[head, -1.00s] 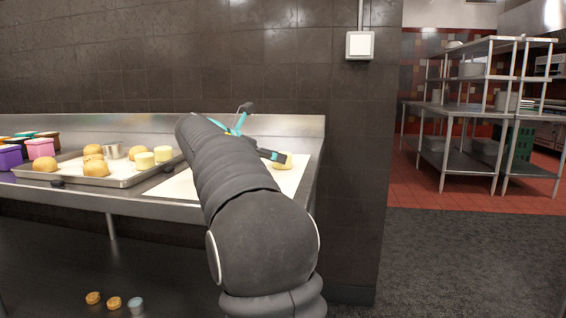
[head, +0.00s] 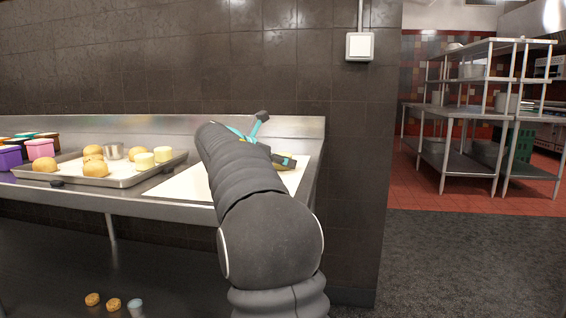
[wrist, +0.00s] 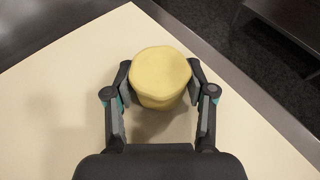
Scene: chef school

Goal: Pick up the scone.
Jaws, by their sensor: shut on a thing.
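The scone (wrist: 160,75), a pale yellow, short round piece, sits between the two fingers of my gripper (wrist: 160,82) in the wrist view. The fingers press on its left and right sides. It is over the cream board (wrist: 60,95), near the board's corner; I cannot tell whether it still touches the board. In the head view my gripper (head: 284,160) is at the right end of the counter, and my arm and fingers hide most of the scone.
Coloured tubs (head: 40,149) stand at far left. A dark tiled wall (head: 180,60) rises behind the counter.

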